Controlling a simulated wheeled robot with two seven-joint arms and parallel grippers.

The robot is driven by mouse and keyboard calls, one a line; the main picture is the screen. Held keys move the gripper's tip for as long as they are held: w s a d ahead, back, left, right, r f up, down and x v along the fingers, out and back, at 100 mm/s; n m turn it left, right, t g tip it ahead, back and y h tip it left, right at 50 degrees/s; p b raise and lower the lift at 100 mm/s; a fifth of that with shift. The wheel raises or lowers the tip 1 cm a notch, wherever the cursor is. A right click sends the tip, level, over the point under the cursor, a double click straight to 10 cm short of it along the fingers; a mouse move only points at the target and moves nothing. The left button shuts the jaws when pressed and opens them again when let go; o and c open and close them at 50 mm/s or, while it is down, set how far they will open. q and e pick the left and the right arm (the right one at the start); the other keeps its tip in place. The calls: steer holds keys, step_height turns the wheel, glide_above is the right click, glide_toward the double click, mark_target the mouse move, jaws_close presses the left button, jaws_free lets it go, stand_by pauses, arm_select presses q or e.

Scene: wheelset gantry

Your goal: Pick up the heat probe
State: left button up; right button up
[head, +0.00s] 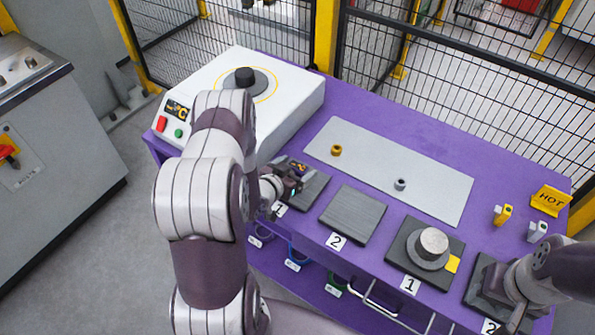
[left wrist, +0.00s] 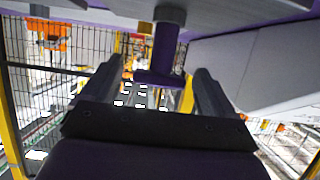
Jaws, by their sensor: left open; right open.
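No object in view can be named as the heat probe with certainty. A small dark piece with an orange mark (head: 298,166) shows right beside my left gripper (head: 289,187); I cannot tell whether it is the probe or part of the gripper. My left gripper is low at the left dark pad (head: 309,190), partly hidden by my arm. In the left wrist view the fingers of my left gripper (left wrist: 160,88) are apart, with a purple T-shaped part beyond them. My right gripper (head: 511,307) is open over the right-hand pad, its fingertips hard to make out.
A white heater box (head: 295,105) stands at the back left of the purple table (head: 392,119). A grey plate (head: 425,170) holds a brass ring (head: 336,150) and a steel ring (head: 400,184). A metal cylinder (head: 433,241) sits on a pad.

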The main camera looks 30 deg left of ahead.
arm_select(q)
steer(key=shift+x, duration=0.75)
steer(key=shift+s, duration=0.15)
steer(key=c, duration=1.1)
